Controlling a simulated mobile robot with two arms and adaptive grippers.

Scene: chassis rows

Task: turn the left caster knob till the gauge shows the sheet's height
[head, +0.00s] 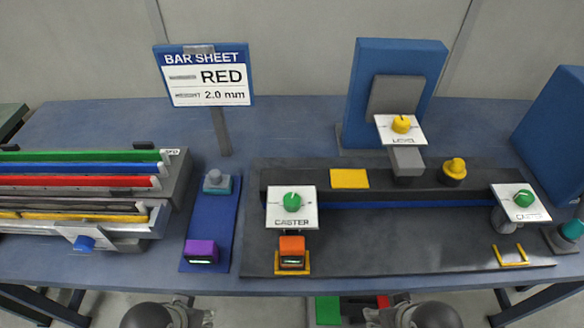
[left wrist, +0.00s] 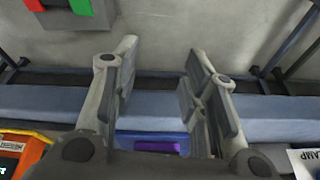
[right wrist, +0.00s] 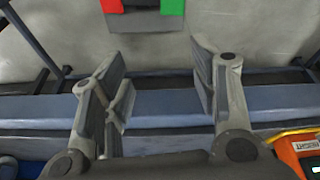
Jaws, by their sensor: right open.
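The left caster knob (head: 292,201) is a green knob on a white plate marked CASTER, at the left of the dark fixture. An orange gauge (head: 292,243) with a small display stands just in front of it; its reading is too small to tell. It also shows in the right wrist view (right wrist: 299,146), marked HEIGHT. The sheet (head: 205,78) is an upright sign reading BAR SHEET, RED, 2.0 mm. My left gripper (left wrist: 157,75) is open and empty at the table's front edge. My right gripper (right wrist: 158,75) is open and empty there too, apart from the knob.
A second green knob (head: 524,198) is at the right. A yellow knob (head: 401,124) marked LEVEL is at the back. A rack of coloured bars (head: 80,183) with a blue knob (head: 83,243) stands left. A purple block (head: 202,251) sits on a blue mat (head: 213,213).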

